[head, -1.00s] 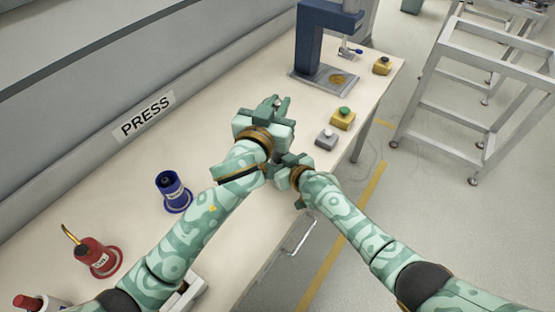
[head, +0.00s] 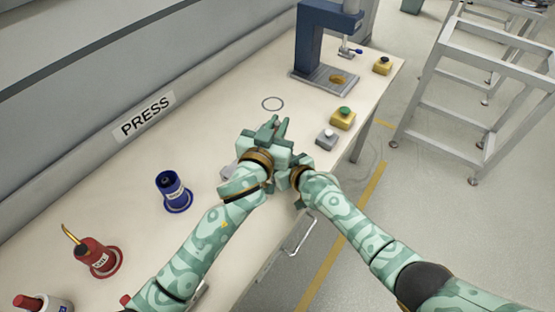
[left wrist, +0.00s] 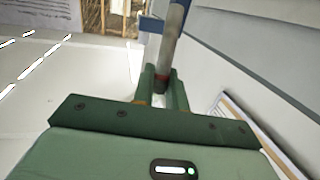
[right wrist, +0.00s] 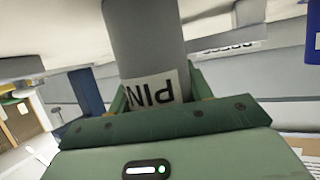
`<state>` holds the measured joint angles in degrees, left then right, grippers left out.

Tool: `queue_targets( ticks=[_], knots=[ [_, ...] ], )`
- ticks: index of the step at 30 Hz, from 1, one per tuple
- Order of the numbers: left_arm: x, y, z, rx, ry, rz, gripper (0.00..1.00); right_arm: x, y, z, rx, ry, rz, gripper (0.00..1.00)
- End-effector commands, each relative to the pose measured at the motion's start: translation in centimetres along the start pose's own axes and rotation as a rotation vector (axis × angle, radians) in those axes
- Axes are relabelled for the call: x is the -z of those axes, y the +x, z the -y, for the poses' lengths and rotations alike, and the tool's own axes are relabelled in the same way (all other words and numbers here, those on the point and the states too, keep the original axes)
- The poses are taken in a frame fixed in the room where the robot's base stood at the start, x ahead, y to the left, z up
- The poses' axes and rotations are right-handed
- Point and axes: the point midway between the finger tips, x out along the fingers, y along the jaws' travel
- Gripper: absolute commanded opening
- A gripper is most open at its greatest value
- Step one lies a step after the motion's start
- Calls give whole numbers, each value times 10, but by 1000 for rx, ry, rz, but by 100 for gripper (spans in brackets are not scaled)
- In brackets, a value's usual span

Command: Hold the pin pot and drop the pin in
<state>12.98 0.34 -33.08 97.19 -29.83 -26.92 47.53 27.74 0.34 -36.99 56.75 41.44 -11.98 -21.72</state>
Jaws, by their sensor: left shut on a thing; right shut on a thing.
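My left gripper (head: 277,128) is shut on the pin (left wrist: 174,45), a grey rod with a red band, seen between its fingers in the left wrist view. My right gripper (right wrist: 160,100) is shut on the pin pot (right wrist: 145,45), a grey cylinder with a white PIN label that reads upside down in the right wrist view. In the head view the two grippers are close together above the bench, and the left hand hides most of the right one. The pot's mouth is not clearly visible, and I cannot tell how the pin lines up with it.
A ring mark (head: 272,103) lies bare on the bench. Blue (head: 173,192) and red (head: 98,257) pots stand at left.

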Motion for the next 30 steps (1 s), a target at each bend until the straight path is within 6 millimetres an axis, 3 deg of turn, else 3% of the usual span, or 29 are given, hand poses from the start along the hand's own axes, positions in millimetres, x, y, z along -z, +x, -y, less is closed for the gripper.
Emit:
queue_targets(
  ticks=[29,30],
  knots=[
    [-66,3,-1,1,-5,-1,0,0,0,0,0,0,0,28],
    [-66,4,-1,0,-3,-3,22,0,0,0,0,0,0,28]
  ],
)
